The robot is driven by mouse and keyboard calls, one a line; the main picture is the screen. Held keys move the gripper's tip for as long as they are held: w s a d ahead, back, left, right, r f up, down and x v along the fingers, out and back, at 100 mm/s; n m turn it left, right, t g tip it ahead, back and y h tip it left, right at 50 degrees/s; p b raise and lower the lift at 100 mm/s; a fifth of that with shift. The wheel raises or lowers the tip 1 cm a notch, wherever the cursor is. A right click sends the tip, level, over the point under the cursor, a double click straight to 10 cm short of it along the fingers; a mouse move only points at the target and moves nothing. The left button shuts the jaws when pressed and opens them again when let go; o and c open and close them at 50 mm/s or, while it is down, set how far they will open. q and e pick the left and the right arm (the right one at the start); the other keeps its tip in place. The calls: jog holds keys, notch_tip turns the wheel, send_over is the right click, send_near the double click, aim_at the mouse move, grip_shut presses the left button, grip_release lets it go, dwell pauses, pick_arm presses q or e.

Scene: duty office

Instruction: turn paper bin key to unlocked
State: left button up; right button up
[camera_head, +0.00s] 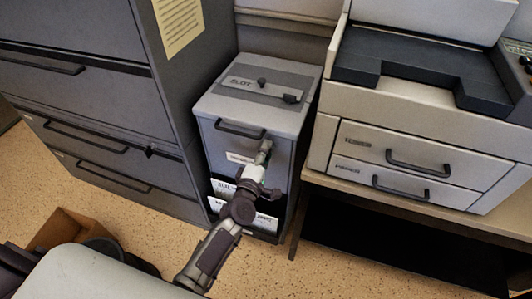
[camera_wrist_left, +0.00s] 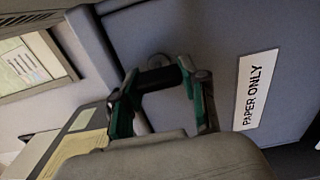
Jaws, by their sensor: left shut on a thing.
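The grey paper bin (camera_head: 208,104) stands between the dark filing cabinet and the printer table, with a slot plate on its lid. Its front label, reading "PAPER ONLY" (camera_wrist_left: 256,88), shows in the left wrist view. My left gripper (camera_head: 262,154) is at the upper front of the bin, right of the label. In the left wrist view my left gripper (camera_wrist_left: 160,82) is shut on the dark key (camera_wrist_left: 158,78), at a round lock (camera_wrist_left: 158,61) on the bin's front. The key's turn angle is hard to read. My right gripper is not in view.
The dark filing cabinet (camera_head: 95,105) stands close on the left. A printer (camera_head: 400,165) sits on a table (camera_head: 345,193) close on the right. A bin handle (camera_head: 240,130) juts out above the label. An open brown box (camera_head: 75,226) lies on the floor at lower left.

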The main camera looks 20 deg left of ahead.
pick_arm(q)
jog(key=o, duration=1.2)
jog(key=shift+c, duration=0.2)
jog(key=s, duration=1.2)
jog(key=shift+a, duration=0.2)
